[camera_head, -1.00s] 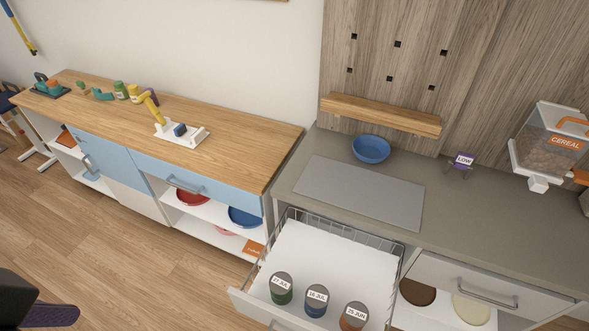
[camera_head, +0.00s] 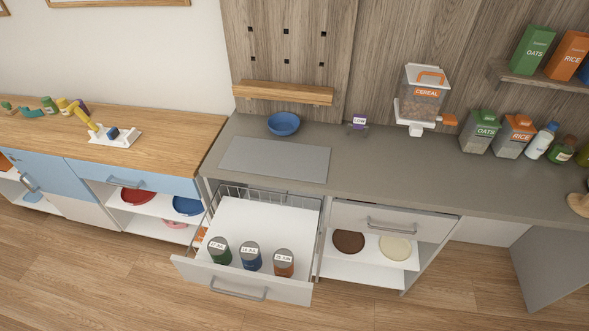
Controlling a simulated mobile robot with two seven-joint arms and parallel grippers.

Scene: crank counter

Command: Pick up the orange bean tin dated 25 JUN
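The orange bean tin (camera_head: 284,269) stands upright in the open drawer (camera_head: 266,213), at the right end of a row of three tins near the drawer's front. Its lid label reads 25 JUN. A blue tin (camera_head: 250,262) with a 16 JUL label stands beside it in the middle. A green tin (camera_head: 220,258) stands at the left; its small label seems to read 27 JUL. Neither of my grippers shows in the head view.
The drawer's front panel (camera_head: 240,281) juts out over the wooden floor. A grey counter (camera_head: 350,156) holds a blue bowl (camera_head: 284,124), a grey mat (camera_head: 275,159), a LOW sign (camera_head: 358,122) and a cereal dispenser (camera_head: 423,98). A shut drawer (camera_head: 392,219) is to the right.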

